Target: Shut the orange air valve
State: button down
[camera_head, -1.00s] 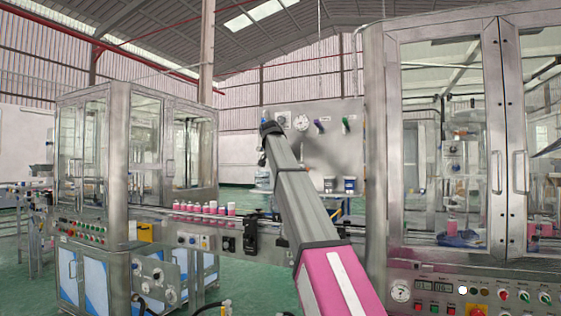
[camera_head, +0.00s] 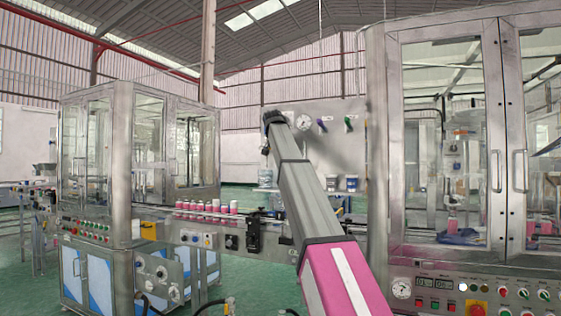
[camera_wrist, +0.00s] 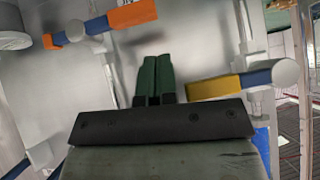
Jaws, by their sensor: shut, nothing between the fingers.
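The orange air valve handle (camera_wrist: 130,15) is a bar with orange ends and a blue middle near a white hub, at the top of the wrist view. It runs slantwise, its right end higher in the picture. My gripper (camera_wrist: 155,75) has two green fingers pressed together, with nothing between them. In the wrist picture, the fingertips are below the orange handle and apart from it. In the head view my arm reaches up to the pale valve panel (camera_head: 338,141); my fingers and the orange handle are hidden there.
A yellow-and-blue valve handle (camera_wrist: 228,84) is close to the right of my fingers. The panel also bears a gauge (camera_head: 303,121), a purple handle (camera_head: 322,124) and a green handle (camera_head: 349,123). Glazed machines (camera_head: 165,150) stand left and right. Pink-and-white cans (camera_head: 207,206) line the conveyor.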

jog(key=v, duration=0.9)
jog(key=shift+s+a+r, duration=0.2)
jog(key=shift+a, duration=0.2)
jog(key=s+d+f+n+g+y, duration=0.1)
jog(key=s+d+f+n+g, duration=0.15)
jog(key=f, duration=2.35)
jog(key=s+d+f+n+g, duration=0.1)
jog(key=s+d+f, duration=0.15)
jog(key=f, duration=2.35)
jog(key=s+d+f+n+g+y, duration=0.1)
jog(key=s+d+f+g, duration=0.1)
jog(key=s+f, duration=1.3)
jog(key=s+d+f+n+g+y, duration=0.1)
jog(key=s+d+f+n+g, duration=0.1)
jog(key=s+f, duration=1.3)
notch_tip(320, 180, down, 6)
jog(key=shift+d+r+g+y, duration=0.1)
jog(key=shift+d+g+y, duration=0.25)
jog(key=shift+d, duration=0.1)
